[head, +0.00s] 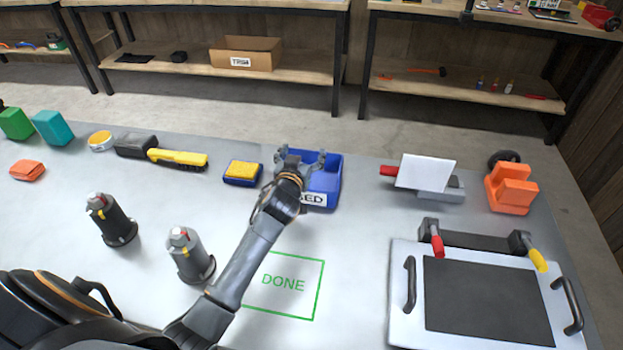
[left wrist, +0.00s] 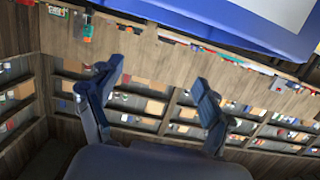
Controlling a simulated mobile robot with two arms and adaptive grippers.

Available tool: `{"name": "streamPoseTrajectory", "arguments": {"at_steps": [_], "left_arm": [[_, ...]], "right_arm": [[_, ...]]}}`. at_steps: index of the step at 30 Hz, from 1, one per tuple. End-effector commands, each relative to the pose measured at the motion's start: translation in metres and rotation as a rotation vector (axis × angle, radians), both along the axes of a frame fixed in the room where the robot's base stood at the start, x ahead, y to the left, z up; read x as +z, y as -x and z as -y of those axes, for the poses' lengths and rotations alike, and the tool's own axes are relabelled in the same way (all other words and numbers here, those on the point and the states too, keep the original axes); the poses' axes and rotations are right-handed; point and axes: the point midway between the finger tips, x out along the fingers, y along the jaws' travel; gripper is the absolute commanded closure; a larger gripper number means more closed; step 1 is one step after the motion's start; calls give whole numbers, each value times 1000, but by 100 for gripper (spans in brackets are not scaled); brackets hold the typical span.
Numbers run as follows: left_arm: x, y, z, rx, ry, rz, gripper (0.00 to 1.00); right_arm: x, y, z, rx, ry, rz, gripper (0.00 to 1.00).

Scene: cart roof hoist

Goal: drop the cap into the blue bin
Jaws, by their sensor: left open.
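The blue bin (head: 333,172) stands at the far edge of the table, with a white label ending in "ED" on its front. It also shows in the left wrist view (left wrist: 225,22), close by at the top. My left gripper (head: 301,159) is over the bin with its fingers spread. In the left wrist view the gap between the fingers (left wrist: 160,83) is empty. I cannot make out a loose cap in either view; the gripper hides part of the bin's inside. My right gripper is not in view.
Left of the bin are a yellow sponge on a blue holder (head: 243,172) and a yellow-and-black tool (head: 178,158). Two dark canisters (head: 190,258) stand near my left arm. A grey plate with handles (head: 400,325) lies at right. The green DONE outline (head: 283,284) is empty.

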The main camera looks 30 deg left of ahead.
Motion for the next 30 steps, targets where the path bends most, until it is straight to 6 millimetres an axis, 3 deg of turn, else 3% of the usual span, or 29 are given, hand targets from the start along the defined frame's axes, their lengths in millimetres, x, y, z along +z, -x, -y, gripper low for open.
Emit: {"name": "streamPoseTrajectory", "arguments": {"at_steps": [5, 12, 18, 30], "left_arm": [[3, 21, 6, -2, 2, 1, 20], [13, 70, 19, -1, 3, -2, 20], [20, 101, 26, -1, 1, -1, 20], [24, 113, 29, 0, 0, 0, 20]], "right_arm": [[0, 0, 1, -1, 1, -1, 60], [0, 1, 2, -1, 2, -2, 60], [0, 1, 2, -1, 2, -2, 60], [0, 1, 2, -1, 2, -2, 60]]}}
